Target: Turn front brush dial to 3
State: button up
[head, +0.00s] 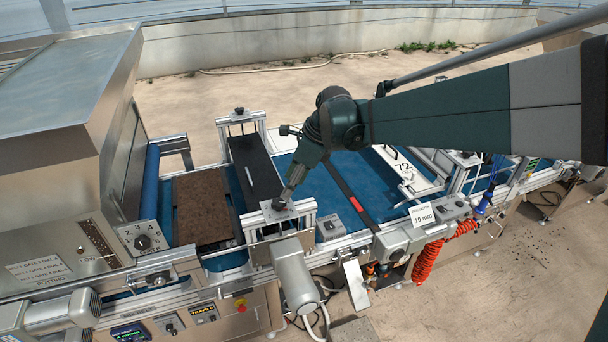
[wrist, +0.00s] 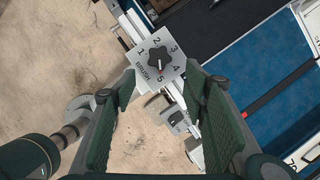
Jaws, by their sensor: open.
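The brush dial (wrist: 159,57) is a black lobed knob on a silver plate (wrist: 141,56) marked BRUSH and numbered 1 to 5. A small pale-red mark on the knob's lower side faces the 5. My gripper (wrist: 161,91) is open and empty, and the knob shows just beyond and between its fingertips. In the head view my gripper (head: 287,194) reaches down at the plate on the near end of the dark brush bar. The dial (head: 278,204) is mostly hidden there by the gripper. I cannot tell whether they touch.
A brown soil-filled tray (head: 201,207) lies on the blue belt (head: 310,190). A grey motor (head: 294,275) hangs in front of the brush bar. Another numbered dial (head: 143,242) is on the left hopper. A small grey box (head: 331,227) stands right of the brush frame.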

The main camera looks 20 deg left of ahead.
aim_at(279, 202)
jog(key=shift+s+a+f, duration=0.1)
jog(key=shift+a, duration=0.45)
jog(key=shift+x, duration=3.9)
jog(key=c, duration=0.9)
